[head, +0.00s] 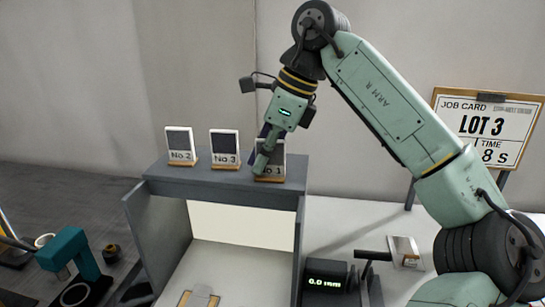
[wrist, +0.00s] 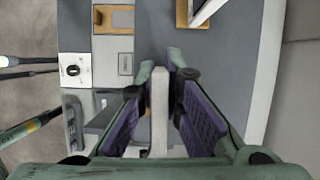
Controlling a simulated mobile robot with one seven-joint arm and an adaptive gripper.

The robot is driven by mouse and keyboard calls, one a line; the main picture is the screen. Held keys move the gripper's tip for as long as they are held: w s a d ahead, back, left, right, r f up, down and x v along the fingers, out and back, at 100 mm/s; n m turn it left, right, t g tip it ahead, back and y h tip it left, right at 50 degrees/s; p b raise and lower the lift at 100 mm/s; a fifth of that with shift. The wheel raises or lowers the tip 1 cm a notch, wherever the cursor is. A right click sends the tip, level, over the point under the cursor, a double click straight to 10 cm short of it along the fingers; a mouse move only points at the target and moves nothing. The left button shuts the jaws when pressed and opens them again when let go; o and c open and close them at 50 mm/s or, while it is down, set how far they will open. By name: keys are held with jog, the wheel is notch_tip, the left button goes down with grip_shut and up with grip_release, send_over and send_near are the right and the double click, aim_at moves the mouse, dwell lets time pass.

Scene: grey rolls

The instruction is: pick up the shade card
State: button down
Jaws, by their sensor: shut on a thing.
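Three shade cards stand in wooden holders on top of a grey booth: No 2 (head: 180,142) at left, No 3 (head: 225,144) in the middle and No 1 (head: 274,170) at right. Each has a dark grey patch above a white label. My gripper (head: 264,158) is at card No 1 and hides its left part. In the wrist view my gripper (wrist: 160,68) is shut on the card (wrist: 159,112), seen edge-on as a pale strip between the purple pads. In the head view the card looks upright at its wooden holder; I cannot tell whether it is clear of it.
The grey booth (head: 222,188) has an open, lit front. A job card board (head: 489,127) reading LOT 3 stands at right. A dark gauge reading 0.0 mm (head: 325,282) is right of the booth. A teal device (head: 70,255) stands at left. A neighbouring card's holder (wrist: 187,16) shows in the wrist view.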

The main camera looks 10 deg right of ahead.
jog(key=shift+s+a, duration=0.15)
jog(key=shift+s, duration=0.25)
jog(key=c, duration=1.7)
grip_release()
jog(key=shift+w, duration=0.1)
jog(key=shift+o, duration=0.2)
jog(key=v, duration=1.2)
jog(key=shift+o, duration=0.4)
jog(key=shift+a, duration=0.1)
